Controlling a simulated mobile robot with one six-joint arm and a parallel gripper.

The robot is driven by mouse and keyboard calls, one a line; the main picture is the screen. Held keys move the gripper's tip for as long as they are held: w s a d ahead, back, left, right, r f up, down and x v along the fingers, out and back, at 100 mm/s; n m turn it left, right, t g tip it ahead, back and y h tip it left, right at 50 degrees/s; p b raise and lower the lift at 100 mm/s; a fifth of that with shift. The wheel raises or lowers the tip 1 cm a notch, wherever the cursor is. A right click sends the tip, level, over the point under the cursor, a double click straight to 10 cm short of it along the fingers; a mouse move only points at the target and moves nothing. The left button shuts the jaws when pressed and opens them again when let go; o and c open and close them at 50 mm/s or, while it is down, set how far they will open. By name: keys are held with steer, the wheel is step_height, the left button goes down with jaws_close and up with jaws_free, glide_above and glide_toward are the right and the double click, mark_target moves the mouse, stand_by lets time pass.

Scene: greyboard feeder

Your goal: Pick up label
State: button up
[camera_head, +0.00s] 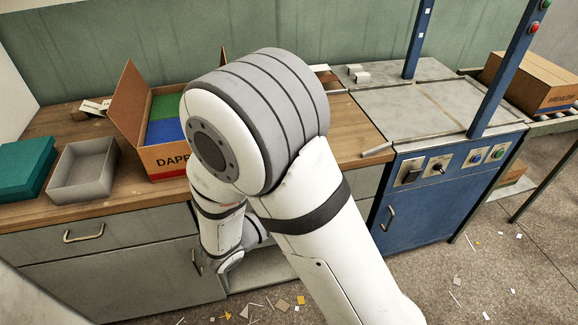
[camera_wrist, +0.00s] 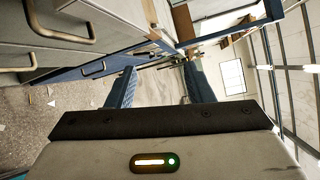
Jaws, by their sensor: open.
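I cannot make out for sure which thing is the label. A small white, paper-like piece (camera_head: 96,106) lies at the back left of the wooden worktop, behind the grey tray. Small pale pieces (camera_head: 358,73) lie on the grey surface right of the worktop. My gripper (camera_wrist: 160,76) shows in the wrist view with its two blue fingers apart and nothing between them. It points sideways past the cabinet fronts. In the head view my arm hides much of the middle, and the gripper cannot be made out there.
An open cardboard box (camera_head: 129,102) with green and blue contents stands on the wooden worktop (camera_head: 105,190). Left of it are a grey tray (camera_head: 84,170) and a teal box (camera_head: 22,168). A blue-framed machine (camera_head: 438,190) stands right, with a closed carton (camera_head: 535,82) beyond. Scraps litter the floor.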

steer(key=a+f+n+t+y+b, duration=0.1)
steer(key=a+f+n+t+y, duration=0.15)
steer(key=a+f+n, duration=0.2)
steer(key=w+d+r+n+b, duration=0.1)
steer(key=w+d, duration=0.2)
steer(key=w, duration=0.3)
steer(key=shift+w+d+t, duration=0.15)
steer(key=shift+w+t, duration=0.2)
steer(key=shift+w, duration=0.05)
steer(key=shift+c, duration=0.5)
jaws_close()
step_height(320, 180, up, 10)
steer(key=p, duration=0.3)
steer(key=w+d+r+n+t+y+p, duration=0.1)
steer(key=w+d+y+p, duration=0.1)
steer(key=w+d+p, duration=0.2)
steer(key=w+d+r+n+y+p, duration=0.1)
steer(key=w+d+p, duration=0.4)
steer(key=d, duration=0.5)
steer(key=shift+w+d+n+t+y, duration=0.4)
steer(key=shift+w+n+y, duration=0.05)
steer(key=shift+w+y, duration=0.15)
